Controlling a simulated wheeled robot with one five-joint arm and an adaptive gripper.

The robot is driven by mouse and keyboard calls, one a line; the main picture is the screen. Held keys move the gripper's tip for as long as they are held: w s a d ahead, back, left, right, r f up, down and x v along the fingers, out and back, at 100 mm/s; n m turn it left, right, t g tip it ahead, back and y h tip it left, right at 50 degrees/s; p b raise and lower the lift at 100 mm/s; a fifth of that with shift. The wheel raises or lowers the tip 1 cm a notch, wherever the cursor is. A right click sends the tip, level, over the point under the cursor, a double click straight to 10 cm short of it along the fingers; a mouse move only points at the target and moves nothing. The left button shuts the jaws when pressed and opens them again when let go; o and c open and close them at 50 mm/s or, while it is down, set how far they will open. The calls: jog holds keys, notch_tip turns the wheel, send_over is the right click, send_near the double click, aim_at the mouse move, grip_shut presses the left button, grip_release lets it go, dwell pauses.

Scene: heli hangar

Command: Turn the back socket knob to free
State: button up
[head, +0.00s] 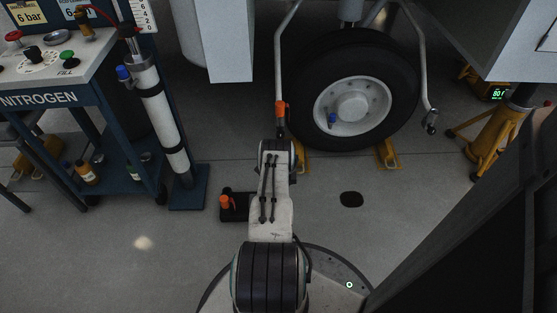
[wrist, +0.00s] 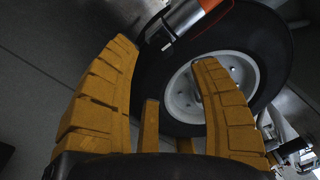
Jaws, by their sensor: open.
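My gripper (wrist: 164,56) is open and empty, its two yellow fingers spread wide in the wrist view. It points toward the aircraft wheel (wrist: 180,90). A grey cylinder with an orange band (wrist: 196,12) crosses the tyre above and beyond the fingertips, apart from them. In the head view an orange end piece (head: 281,108) sits at the bottom of a white strut beside the wheel (head: 392,108), just above my arm's far end. My arm hides the gripper there. A black floor block with an orange knob (head: 225,202) lies left of my arm. I cannot tell which piece is the back socket knob.
A blue nitrogen cart (head: 50,98) with a white cylinder (head: 160,115) stands at the left. Yellow chocks (head: 388,152) lie by the tyre. A yellow jack (head: 487,150) stands at the right. The floor around a dark round spot (head: 351,199) is clear.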

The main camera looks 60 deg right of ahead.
jog(key=shift+v, duration=1.65)
